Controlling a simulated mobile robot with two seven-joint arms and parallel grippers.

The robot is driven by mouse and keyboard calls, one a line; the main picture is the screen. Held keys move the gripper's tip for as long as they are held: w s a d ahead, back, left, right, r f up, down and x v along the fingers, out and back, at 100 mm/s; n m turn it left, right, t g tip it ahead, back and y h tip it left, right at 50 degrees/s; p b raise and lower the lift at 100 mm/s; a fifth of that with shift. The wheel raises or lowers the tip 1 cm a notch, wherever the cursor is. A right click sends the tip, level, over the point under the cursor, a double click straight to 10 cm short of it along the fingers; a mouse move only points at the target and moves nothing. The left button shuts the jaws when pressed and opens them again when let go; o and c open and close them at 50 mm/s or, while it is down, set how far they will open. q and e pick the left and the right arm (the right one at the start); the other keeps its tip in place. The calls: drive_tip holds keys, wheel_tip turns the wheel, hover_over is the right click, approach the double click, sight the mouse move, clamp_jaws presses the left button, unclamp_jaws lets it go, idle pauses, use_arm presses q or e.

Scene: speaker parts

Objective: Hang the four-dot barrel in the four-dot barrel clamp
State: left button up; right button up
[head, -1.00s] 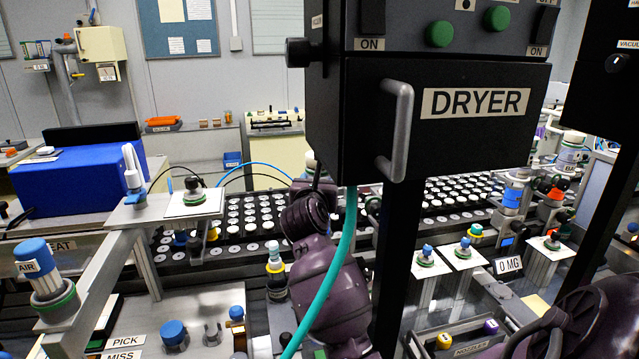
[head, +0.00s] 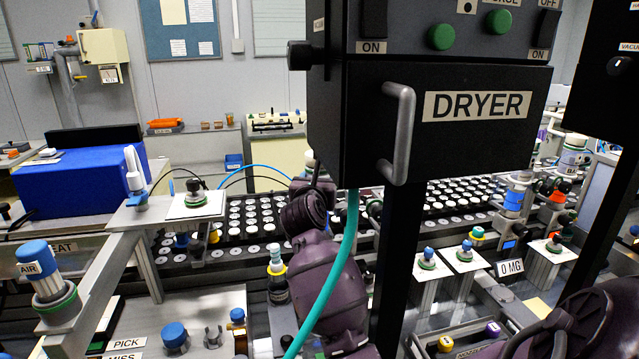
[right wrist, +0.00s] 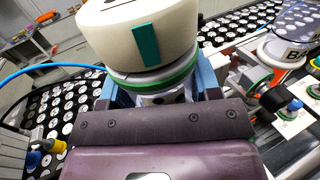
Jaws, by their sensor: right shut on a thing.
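My right arm reaches forward up the middle of the head view, and its gripper (head: 312,178) is small and partly hidden beside the dryer box. In the right wrist view its light-blue fingers (right wrist: 160,96) are shut on the barrel. The barrel (right wrist: 140,32) has a wide cream-white body with a teal stripe and a green ring. Dark dots show on its narrow part between the fingers, but I cannot count them. A bit of its pale body (head: 309,157) shows in the head view. I cannot identify the four-dot clamp. My left gripper is out of view.
The black dryer box (head: 440,130) and its post block much of the middle. Trays of white discs (head: 255,228) spread behind my arm. Small platforms with knobs (head: 465,262) stand at the right, near a blue-ringed stand (head: 514,198). A blue box (head: 80,182) sits at left.

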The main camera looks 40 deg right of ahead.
drive_tip(key=shift+w+d, duration=0.2)
drive_tip(key=shift+w, duration=0.2)
drive_tip(key=shift+f, duration=0.35)
idle(0.8)
drive_tip(key=o, duration=1.5)
drive_tip(key=b+v, duration=0.2)
drive_tip(key=v, duration=0.9)
drive_tip(key=shift+d, duration=0.1)
